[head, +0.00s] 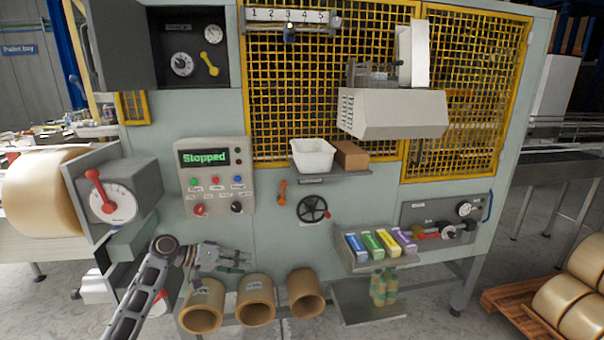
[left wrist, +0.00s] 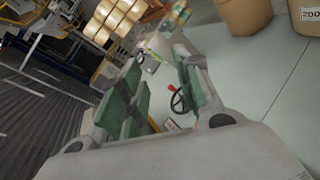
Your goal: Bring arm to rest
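My left arm comes in from the bottom left in the head view. Its gripper (head: 243,261) points to the right, in front of the pale green machine face and just above the brown tubes. In the left wrist view the two green-padded fingers (left wrist: 160,85) stand apart with nothing held between them. The black handwheel (left wrist: 178,102) shows beyond the gap, away from the fingers; it also shows in the head view (head: 313,208). My right gripper is in neither view.
Brown tubes (head: 256,300) stand below the gripper. The control panel (head: 215,177) reads "Stopped". A box with a red lever (head: 112,205) is left of the arm. A shelf holds a white tub (head: 312,156); a rack (head: 378,262) of coloured boxes sticks out at right.

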